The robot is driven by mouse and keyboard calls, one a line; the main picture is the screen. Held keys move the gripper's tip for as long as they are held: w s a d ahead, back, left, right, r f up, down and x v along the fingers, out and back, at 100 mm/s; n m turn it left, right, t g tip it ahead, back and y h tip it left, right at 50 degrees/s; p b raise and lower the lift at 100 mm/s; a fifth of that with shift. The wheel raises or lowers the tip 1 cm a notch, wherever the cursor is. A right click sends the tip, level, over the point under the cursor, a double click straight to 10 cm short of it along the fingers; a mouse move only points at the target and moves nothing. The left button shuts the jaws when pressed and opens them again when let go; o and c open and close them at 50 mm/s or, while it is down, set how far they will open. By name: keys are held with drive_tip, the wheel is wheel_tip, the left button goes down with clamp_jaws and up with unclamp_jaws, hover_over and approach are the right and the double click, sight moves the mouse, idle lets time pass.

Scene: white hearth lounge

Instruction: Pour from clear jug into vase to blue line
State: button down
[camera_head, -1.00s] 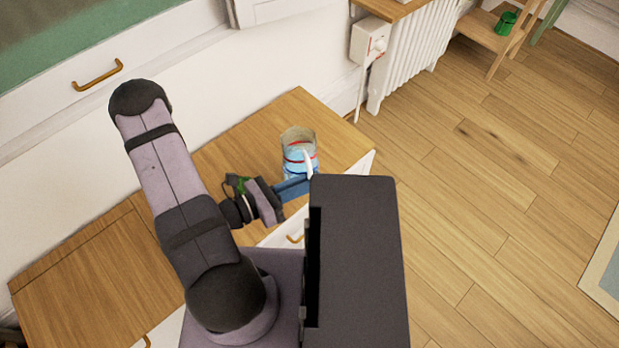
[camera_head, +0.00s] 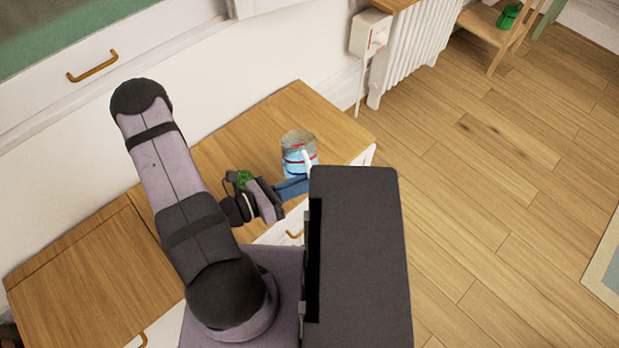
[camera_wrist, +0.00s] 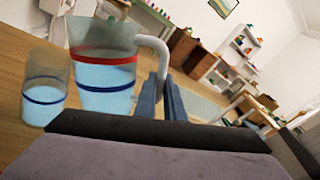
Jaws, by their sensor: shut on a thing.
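The clear jug (camera_wrist: 103,75) has a red band, a dark blue band and a pale handle, and holds light blue liquid. It also shows in the head view (camera_head: 297,146). My gripper (camera_wrist: 165,98) is shut on the jug's handle with its blue fingers; it also shows in the head view (camera_head: 293,187). A smaller clear vessel without a handle, the vase (camera_wrist: 44,88), stands left of the jug in the wrist view. It has one dark blue line, and light blue liquid shows above and below that line. I cannot make out the vase separately in the head view.
The wooden counter top (camera_head: 235,135) runs along the white wall, with bare room left of the jug. A white radiator (camera_head: 410,50) and a wall box (camera_head: 371,33) are beyond its right end. A green object (camera_head: 508,16) sits on a wooden stand far right.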

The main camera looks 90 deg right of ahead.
sight(309, 172)
drive_tip(key=shift+f+b, duration=0.35)
drive_tip(key=shift+f, duration=0.25)
drive_tip(key=shift+d+r+n+p, duration=0.1)
drive_tip(key=shift+r+n+p, duration=0.8)
drive_tip(key=shift+r+p, duration=0.45)
drive_tip(key=shift+w+d+r+n+y+p, duration=0.1)
drive_tip(key=shift+d+r+n+y+p, duration=0.1)
drive_tip(key=shift+r+n+p, duration=0.35)
drive_tip(key=shift+d+r+n+y+p, duration=0.1)
drive_tip(key=shift+r+n+y+p, duration=0.15)
drive_tip(key=shift+r+p, duration=0.5)
drive_tip(key=shift+w+d+r+n+p, duration=0.1)
drive_tip(key=shift+d+r+n+p, duration=0.1)
drive_tip(key=shift+r+n+p, duration=0.4)
drive_tip(key=shift+w+d+r+n+p, duration=0.1)
drive_tip(key=shift+d+r+p, duration=0.2)
drive_tip(key=shift+p, duration=0.55)
drive_tip(key=shift+r+p, duration=0.25)
drive_tip(key=shift+p, duration=0.15)
drive_tip(key=shift+w+d+r+n+y+p, duration=0.25)
drive_tip(key=shift+d+r+n+p, duration=0.35)
drive_tip(key=shift+p, duration=0.75)
drive_tip(key=shift+a, duration=0.15)
